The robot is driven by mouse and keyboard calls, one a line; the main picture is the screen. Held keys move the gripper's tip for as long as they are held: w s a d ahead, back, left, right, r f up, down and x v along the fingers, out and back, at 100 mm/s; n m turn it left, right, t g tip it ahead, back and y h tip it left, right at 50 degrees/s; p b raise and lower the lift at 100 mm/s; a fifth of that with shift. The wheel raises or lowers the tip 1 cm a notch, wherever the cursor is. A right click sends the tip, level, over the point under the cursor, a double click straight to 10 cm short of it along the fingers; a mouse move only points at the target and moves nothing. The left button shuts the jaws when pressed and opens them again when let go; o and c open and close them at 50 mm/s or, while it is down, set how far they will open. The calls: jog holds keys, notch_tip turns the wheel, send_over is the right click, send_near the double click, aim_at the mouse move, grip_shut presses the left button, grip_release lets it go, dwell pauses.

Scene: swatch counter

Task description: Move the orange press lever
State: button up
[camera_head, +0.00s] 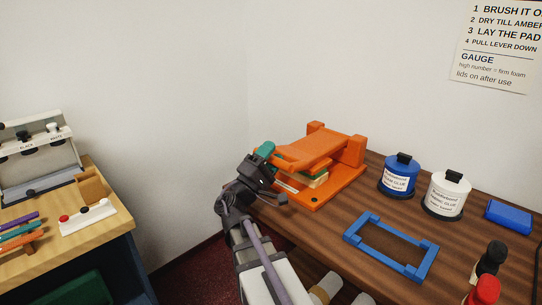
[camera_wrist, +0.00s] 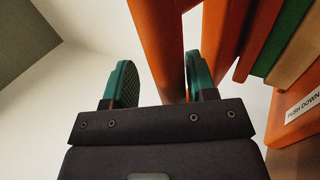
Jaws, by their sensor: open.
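The orange press (camera_head: 335,185) stands on the brown counter, with layered green and tan pieces under its upper plate. Its orange lever (camera_head: 292,158) reaches left to my gripper (camera_head: 264,152). In the wrist view, my gripper (camera_wrist: 160,68) is open, with a teal pad on each side. An orange bar of the press, seemingly the lever (camera_wrist: 158,40), runs down between the pads, closer to the right one. I cannot tell whether it touches that pad. The bar's lower end is hidden behind the gripper body.
A blue frame (camera_head: 391,246), a blue glue pot (camera_head: 398,178), a white glue pot (camera_head: 446,194) and a blue block (camera_head: 508,217) stand right of the press. A black-capped bottle (camera_head: 491,258) and a red one (camera_head: 485,291) stand at front right. A "PUSH DOWN" label (camera_wrist: 302,103) is on the press.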

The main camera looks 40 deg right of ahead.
jog(key=b+v, duration=0.5)
jog(key=v, duration=0.6)
jog(key=shift+d, duration=0.1)
